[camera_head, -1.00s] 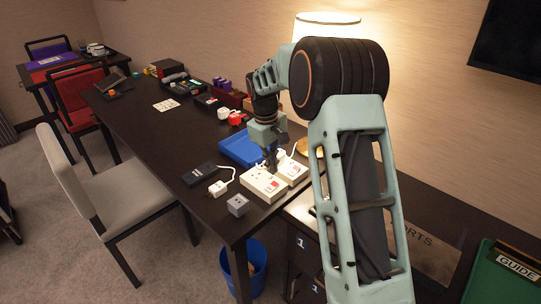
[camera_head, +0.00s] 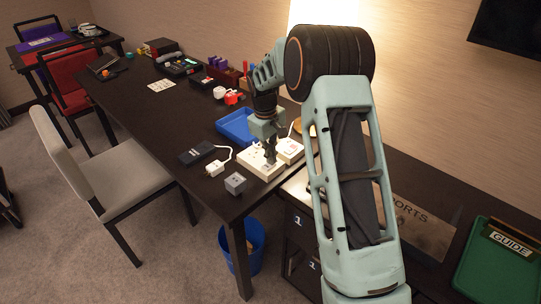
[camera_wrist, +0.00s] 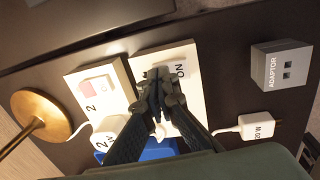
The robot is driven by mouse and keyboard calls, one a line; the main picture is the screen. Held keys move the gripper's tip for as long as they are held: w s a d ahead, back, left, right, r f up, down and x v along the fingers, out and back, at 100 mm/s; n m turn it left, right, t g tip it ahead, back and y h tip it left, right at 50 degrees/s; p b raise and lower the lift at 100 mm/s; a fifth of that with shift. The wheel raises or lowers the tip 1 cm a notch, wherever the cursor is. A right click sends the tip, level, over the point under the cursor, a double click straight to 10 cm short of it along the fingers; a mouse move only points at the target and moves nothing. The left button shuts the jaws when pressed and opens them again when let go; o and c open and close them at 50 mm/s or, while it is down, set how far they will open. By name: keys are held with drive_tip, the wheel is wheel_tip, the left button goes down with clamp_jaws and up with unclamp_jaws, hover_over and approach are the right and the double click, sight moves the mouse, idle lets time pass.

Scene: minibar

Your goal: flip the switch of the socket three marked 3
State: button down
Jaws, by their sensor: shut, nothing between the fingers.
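My gripper (camera_head: 270,160) is shut and empty, pointing down over a white socket block (camera_head: 253,163) near the table's front end. In the wrist view my gripper (camera_wrist: 158,76) covers the middle of that white block (camera_wrist: 186,54), where the letters "ON" show beside the fingertips. The block's switch and number are hidden behind the fingers. I cannot tell whether the tips touch it. A second socket block (camera_wrist: 116,72), marked 2, lies beside it with a pinkish switch (camera_wrist: 98,86) and a white plug in it. It also shows in the head view (camera_head: 291,151).
A grey adaptor (camera_head: 235,183), a white 20 W charger plug (camera_head: 214,168) and a black box (camera_head: 195,153) lie near the blocks. A blue tray (camera_head: 235,126) is behind them. A brass lamp base (camera_wrist: 42,115) stands beside the socket marked 2.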

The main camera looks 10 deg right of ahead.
drive_tip(key=shift+s+a, duration=0.1)
drive_tip(key=shift+s+a+r, duration=0.15)
drive_tip(key=shift+s+a, duration=0.25)
drive_tip(key=shift+a, duration=0.15)
drive_tip(key=shift+r, duration=0.1)
wheel_tip(320, 180, up, 14)
drive_tip(key=w+d+p, duration=0.1)
drive_tip(key=p, duration=0.2)
drive_tip(key=shift+d+p, duration=0.2)
drive_tip(key=shift+p, duration=0.1)
drive_tip(key=shift+f, duration=0.2)
